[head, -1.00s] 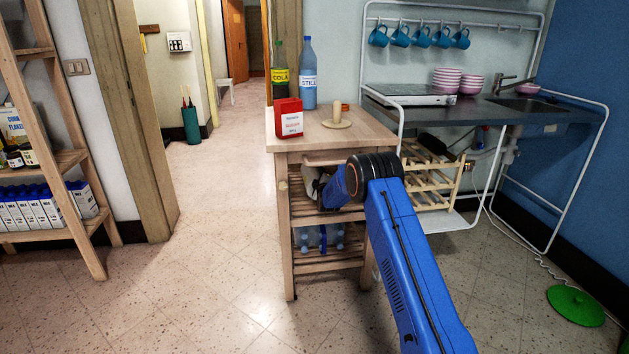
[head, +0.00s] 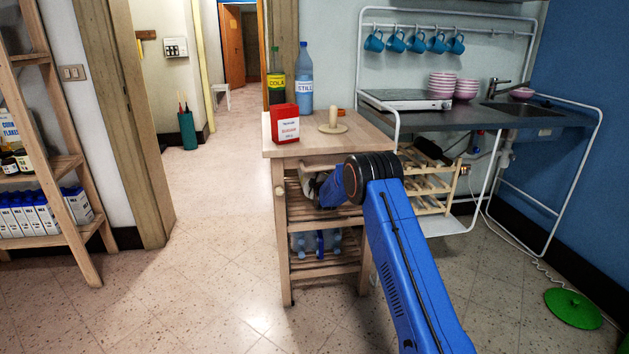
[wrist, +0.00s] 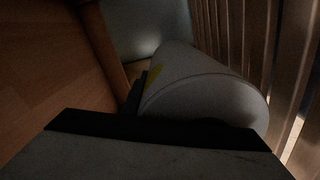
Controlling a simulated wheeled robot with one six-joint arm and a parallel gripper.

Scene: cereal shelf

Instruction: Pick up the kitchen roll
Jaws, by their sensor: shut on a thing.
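The kitchen roll (wrist: 205,85) is a white cylinder with a small yellow patch, lying close to wooden slats in the wrist view. My gripper (wrist: 142,108) is shut on it, with one dark finger near the camera and part of the other behind the roll's edge. In the head view my blue arm reaches into the upper shelf space of the wooden trolley (head: 283,240), below its top. My gripper and the roll are mostly hidden there by my arm and the trolley.
Trolley slats (wrist: 230,35) stand close beside the roll, and a wooden panel (wrist: 45,65) is on the other side. On the trolley top are a red box (head: 285,124), two bottles (head: 305,80) and a roll holder (head: 333,122). The floor left of the trolley is clear.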

